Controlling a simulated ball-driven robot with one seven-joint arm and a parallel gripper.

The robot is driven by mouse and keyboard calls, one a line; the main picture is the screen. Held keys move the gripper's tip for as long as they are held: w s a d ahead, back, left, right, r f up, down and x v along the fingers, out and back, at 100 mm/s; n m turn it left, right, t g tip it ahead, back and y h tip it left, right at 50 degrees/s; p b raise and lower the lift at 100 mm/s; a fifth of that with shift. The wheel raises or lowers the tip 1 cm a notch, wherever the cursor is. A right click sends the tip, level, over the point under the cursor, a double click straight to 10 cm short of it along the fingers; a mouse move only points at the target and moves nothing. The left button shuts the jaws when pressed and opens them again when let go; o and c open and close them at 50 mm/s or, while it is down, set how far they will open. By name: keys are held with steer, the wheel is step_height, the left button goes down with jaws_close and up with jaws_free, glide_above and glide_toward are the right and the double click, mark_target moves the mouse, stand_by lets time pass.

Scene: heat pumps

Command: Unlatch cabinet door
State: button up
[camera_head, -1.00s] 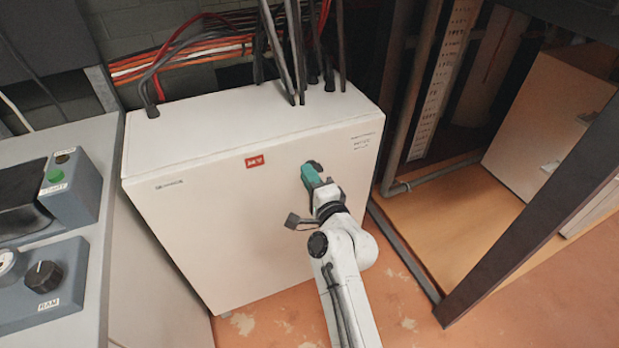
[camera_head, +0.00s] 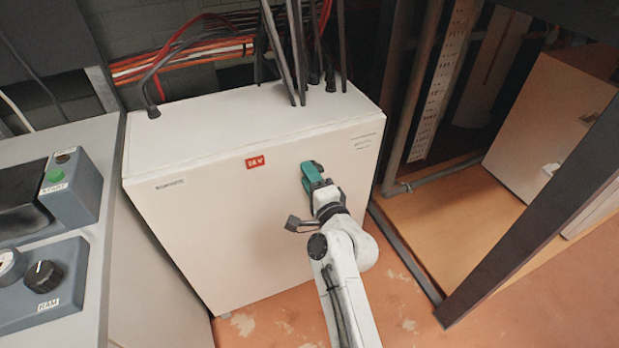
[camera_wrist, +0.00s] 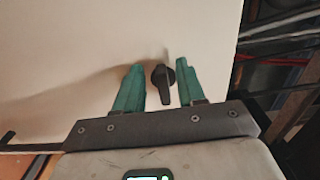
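The cabinet (camera_head: 240,215) is a white box in the middle of the head view, with a red label on its front; its door looks closed. The latch (camera_wrist: 164,80) is a small dark knob with a lever, seen in the wrist view on the pale door face. My gripper (camera_wrist: 162,88) has its two teal fingers spread, one on each side of the latch, with gaps on both sides. I cannot tell how deep the fingers reach around it. In the head view my gripper (camera_head: 313,178) is at the right part of the door and hides the latch.
A grey control console (camera_head: 50,260) with a black knob and a green button stands at the left. Cables (camera_head: 190,45) run into the cabinet top. A dark post (camera_head: 545,215) and a wooden platform (camera_head: 450,235) are at the right. Some orange floor shows in front.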

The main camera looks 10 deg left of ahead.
steer(key=p+v, duration=0.2)
steer(key=v, duration=0.8)
steer(key=shift+s+d, duration=0.3)
steer(key=shift+d, duration=0.1)
steer(key=s+d+f+n+g+h+p, duration=0.2)
steer(key=s+d+n+g+h+p, duration=0.15)
steer(key=s+d, duration=0.5)
steer(key=s+d+f+n+g+h+p, duration=0.2)
steer(key=s+d+f+n+g+p, duration=0.25)
steer(key=d, duration=0.65)
steer(key=s+d+r+n+g+h, duration=0.1)
steer(key=s+d+g, duration=0.1)
steer(key=s+d, duration=0.2)
steer(key=s+d+r+g+h+p, duration=0.1)
steer(key=s+d, duration=0.3)
steer(key=s, duration=0.7)
steer(key=s+d+r+n+g+h+p, duration=0.1)
steer(key=s+d+r+g+h, duration=0.1)
steer(key=s, duration=0.5)
steer(key=shift+s+d+r+n+g+h, duration=0.3)
steer(key=shift+d+r+g, duration=0.2)
steer(key=shift+d, duration=0.45)
